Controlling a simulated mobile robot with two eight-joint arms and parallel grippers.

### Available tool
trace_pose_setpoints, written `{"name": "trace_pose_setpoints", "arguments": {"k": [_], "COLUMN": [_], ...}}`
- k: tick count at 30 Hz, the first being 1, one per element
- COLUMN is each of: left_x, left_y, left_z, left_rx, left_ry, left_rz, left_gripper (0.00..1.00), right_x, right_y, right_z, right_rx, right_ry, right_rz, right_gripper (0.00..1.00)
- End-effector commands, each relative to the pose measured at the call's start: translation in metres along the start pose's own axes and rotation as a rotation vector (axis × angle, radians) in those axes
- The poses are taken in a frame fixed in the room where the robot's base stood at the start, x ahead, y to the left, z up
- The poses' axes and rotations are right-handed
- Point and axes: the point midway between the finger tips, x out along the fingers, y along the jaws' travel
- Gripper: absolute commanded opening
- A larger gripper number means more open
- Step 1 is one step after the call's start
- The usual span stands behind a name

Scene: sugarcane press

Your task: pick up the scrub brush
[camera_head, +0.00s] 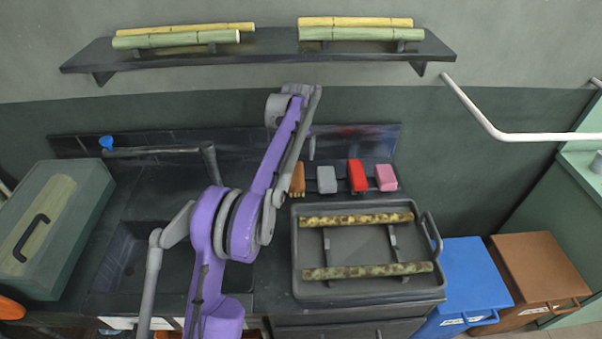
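A brown block with what look like bristles at its lower end, seemingly the scrub brush (298,180), stands at the left end of a row at the back of the counter. My purple and grey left arm rises through the middle of the view, just left of the brush and close to it in the picture. The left gripper (312,148) seems to point down behind the arm's top, above the brush; its fingers are mostly hidden and its opening is unclear. I see nothing held. My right gripper is out of view.
Grey (327,180), red (357,176) and pink (386,178) blocks stand right of the brush. A dark tray (365,290) with two spotted cane pieces lies in front. A sink (125,265) and green box (65,255) are left; a shelf (270,57) holds canes above.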

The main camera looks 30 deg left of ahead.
Motion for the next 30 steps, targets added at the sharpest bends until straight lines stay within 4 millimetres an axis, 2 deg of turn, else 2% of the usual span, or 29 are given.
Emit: {"name": "trace_pose_setpoints", "arguments": {"k": [6,14,21,25,30], "left_x": [0.036,0.058,0.093,0.102,0.103], "left_y": [0.0,0.0,-0.002,-0.002,-0.002], "left_z": [0.0,0.0,0.001,0.001,0.001], "left_rx": [0.0,0.001,0.001,0.001,0.001], "left_ry": [-0.001,0.0,0.0,0.0,0.0], "left_rz": [0.0,0.0,0.0,0.0,0.0], "left_gripper": [1.0,1.0,1.0,1.0,1.0], "right_x": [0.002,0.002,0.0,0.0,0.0], "right_y": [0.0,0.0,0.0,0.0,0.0], "right_z": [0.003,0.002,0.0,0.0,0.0], "right_rx": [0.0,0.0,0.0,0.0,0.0], "right_ry": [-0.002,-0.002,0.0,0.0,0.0], "right_rz": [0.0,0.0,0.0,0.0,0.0], "right_gripper": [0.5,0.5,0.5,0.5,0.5]}}
